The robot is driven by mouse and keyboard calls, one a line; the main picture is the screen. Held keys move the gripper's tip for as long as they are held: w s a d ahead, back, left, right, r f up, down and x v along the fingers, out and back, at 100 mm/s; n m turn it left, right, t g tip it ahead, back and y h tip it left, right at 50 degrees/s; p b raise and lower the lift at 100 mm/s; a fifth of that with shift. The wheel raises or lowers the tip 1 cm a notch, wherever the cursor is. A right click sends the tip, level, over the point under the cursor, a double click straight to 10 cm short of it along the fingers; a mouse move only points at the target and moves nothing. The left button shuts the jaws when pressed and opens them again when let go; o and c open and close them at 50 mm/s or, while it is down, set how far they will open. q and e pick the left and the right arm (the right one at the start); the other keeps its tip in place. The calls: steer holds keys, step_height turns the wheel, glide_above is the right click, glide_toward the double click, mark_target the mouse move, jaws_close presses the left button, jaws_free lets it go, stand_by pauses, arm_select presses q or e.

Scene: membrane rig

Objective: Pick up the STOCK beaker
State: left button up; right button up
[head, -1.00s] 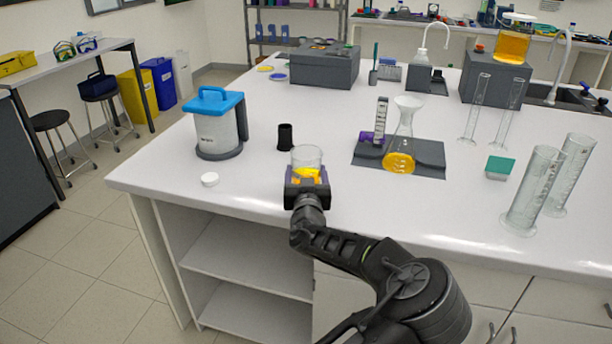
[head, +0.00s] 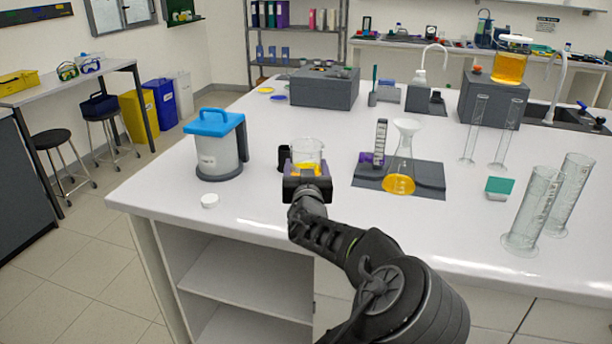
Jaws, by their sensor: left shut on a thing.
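The beaker (head: 308,152) is clear glass with yellow-orange liquid in its lower part. It stands upright near the front of the white bench, in my left gripper. My left gripper (head: 307,180) is shut on the beaker, and its dark jaws hide the lower part. No STOCK label can be read on it from here. The beaker and jaws seem to be above the bench top, but the gap beneath is hidden. My right gripper is not in view.
A flask (head: 402,160) on a grey tray (head: 431,180) and glass cylinders (head: 533,215) stand right.

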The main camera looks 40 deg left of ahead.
arm_select(q)
steer(key=shift+r, duration=0.5)
